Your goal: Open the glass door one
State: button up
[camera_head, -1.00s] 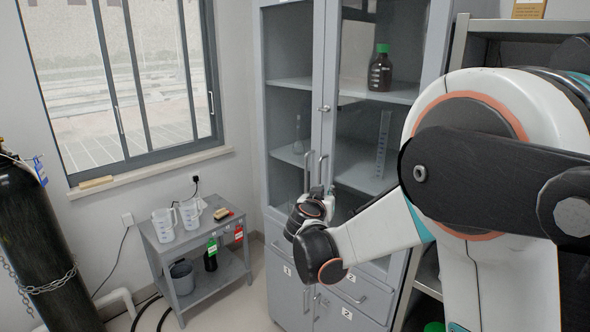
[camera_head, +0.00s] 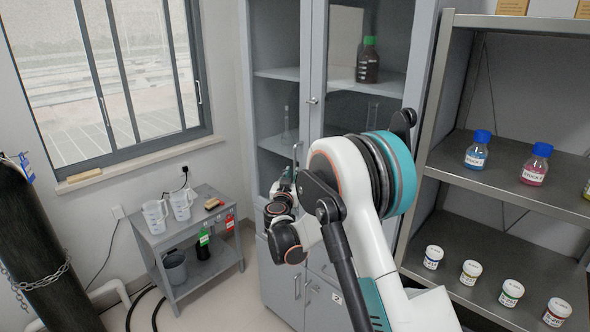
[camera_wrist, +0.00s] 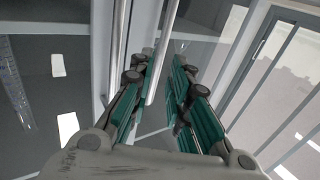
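The grey cabinet has two glass doors, both looking closed in the head view. The left glass door (camera_head: 278,90), which I take as door one, has a vertical metal handle (camera_head: 297,155) near its right edge. The right glass door (camera_head: 372,30) is beside it. My gripper (camera_head: 283,183) is at the left door's handle, partly hidden behind my wrist. In the wrist view my gripper (camera_wrist: 163,75) is open, its green-padded fingers on either side of one handle bar (camera_wrist: 163,45). The gap to the pads is visible. The other handle (camera_wrist: 120,40) is outside the fingers to the left.
An open shelf unit (camera_head: 500,165) with bottles and jars stands on the right, close to my arm. A small trolley (camera_head: 205,225) with jugs stands on the left below the window. A black gas cylinder (camera_head: 35,240) is at far left. Some floor is clear before the cabinet.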

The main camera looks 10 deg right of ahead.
jog(key=x, duration=0.7)
jog(key=shift+w+b, duration=0.1)
jog(key=shift+b, duration=0.25)
jog(key=shift+c, duration=0.2)
grip_shut()
